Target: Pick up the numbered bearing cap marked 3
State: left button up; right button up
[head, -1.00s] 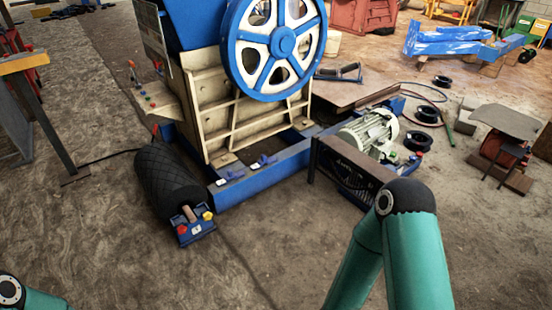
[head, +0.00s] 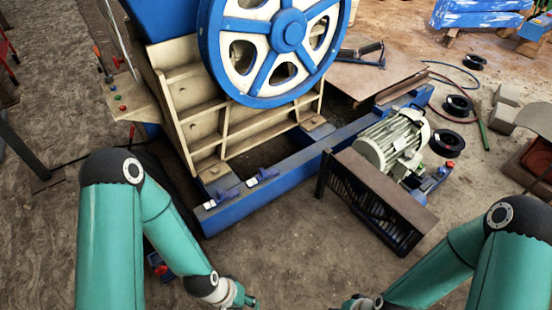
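Two small blue pieces with white labels, which look like bearing caps, sit on the blue base beam (head: 300,172) in front of the crusher. One is a left cap (head: 228,196) and the other a right cap (head: 263,178). Their numbers are too small to read, so I cannot tell which is marked 3. My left gripper (head: 246,298) is at the bottom edge, in front of the beam and apart from the caps. My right gripper (head: 352,303) is also at the bottom edge, mostly cut off. Neither shows clearly whether it is open or shut.
The crusher's blue and white flywheel (head: 288,32) rises behind the beam. A motor (head: 392,140) and a dark slatted guard (head: 375,200) stand to the right. A control shelf (head: 130,105) juts out at left. Bare floor lies between my arms.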

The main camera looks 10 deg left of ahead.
aim_at(263, 174)
jog(key=u, duration=0.45)
jog(key=i, duration=1.4)
jog(key=u, duration=0.8)
jog(key=k, duration=0.8)
jog(key=u, duration=0.2)
jog(key=i, duration=0.9)
jog(key=z, duration=0.1)
